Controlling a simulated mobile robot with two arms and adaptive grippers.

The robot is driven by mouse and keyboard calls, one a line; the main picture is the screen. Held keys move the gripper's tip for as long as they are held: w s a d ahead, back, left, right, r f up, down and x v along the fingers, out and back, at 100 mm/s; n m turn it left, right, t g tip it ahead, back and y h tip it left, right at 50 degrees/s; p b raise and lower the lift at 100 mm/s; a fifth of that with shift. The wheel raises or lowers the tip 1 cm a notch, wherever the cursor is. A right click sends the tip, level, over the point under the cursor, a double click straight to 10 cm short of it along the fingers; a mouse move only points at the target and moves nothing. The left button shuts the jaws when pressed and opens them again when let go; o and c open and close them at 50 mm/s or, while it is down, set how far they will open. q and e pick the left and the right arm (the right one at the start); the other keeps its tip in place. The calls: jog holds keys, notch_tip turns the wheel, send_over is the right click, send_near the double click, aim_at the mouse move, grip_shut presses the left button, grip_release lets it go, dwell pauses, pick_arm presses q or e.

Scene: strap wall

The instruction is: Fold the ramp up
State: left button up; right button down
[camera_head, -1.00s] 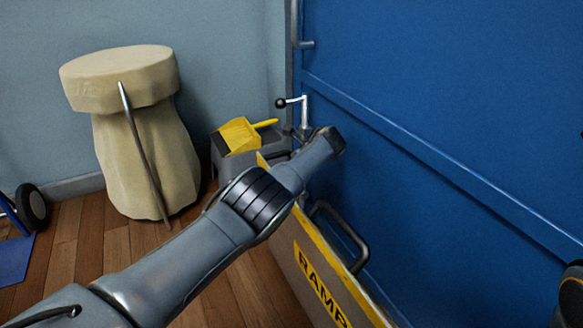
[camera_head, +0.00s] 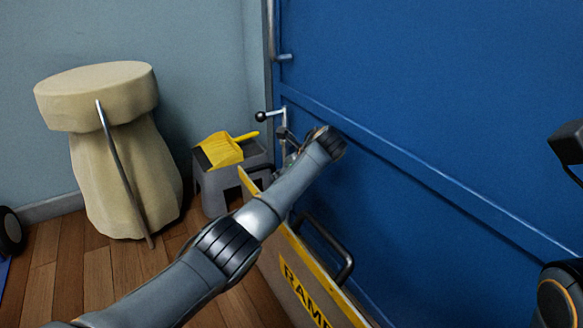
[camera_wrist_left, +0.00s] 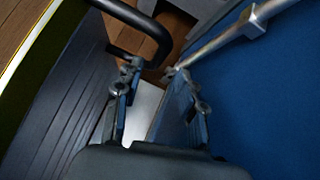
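The ramp (camera_head: 297,272) is a panel with a yellow edge and a RAMP label. It stands steeply beside the blue wall, with a gap between. Its black handle (camera_head: 338,262) is on the wall side; a black bar, probably this handle, crosses the top of the left wrist view (camera_wrist_left: 150,28). A metal lever with a black knob (camera_head: 262,116) is on the blue wall's left edge. My left gripper (camera_wrist_left: 151,70) is open and empty, its fingers pointing down between a dark ribbed surface and the blue wall. In the head view my wrist hides most of it. My right fingers are out of view.
A grey step stool (camera_head: 222,190) with a yellow dustpan (camera_head: 221,150) stands behind the ramp's far end. A beige sack-like object (camera_head: 118,160) with a rod stands left. A metal rod (camera_wrist_left: 225,35) runs near my left fingers. Wooden floor (camera_head: 75,285) is clear at left.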

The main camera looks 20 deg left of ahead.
pick_arm(q)
jog(key=shift+v, duration=2.2)
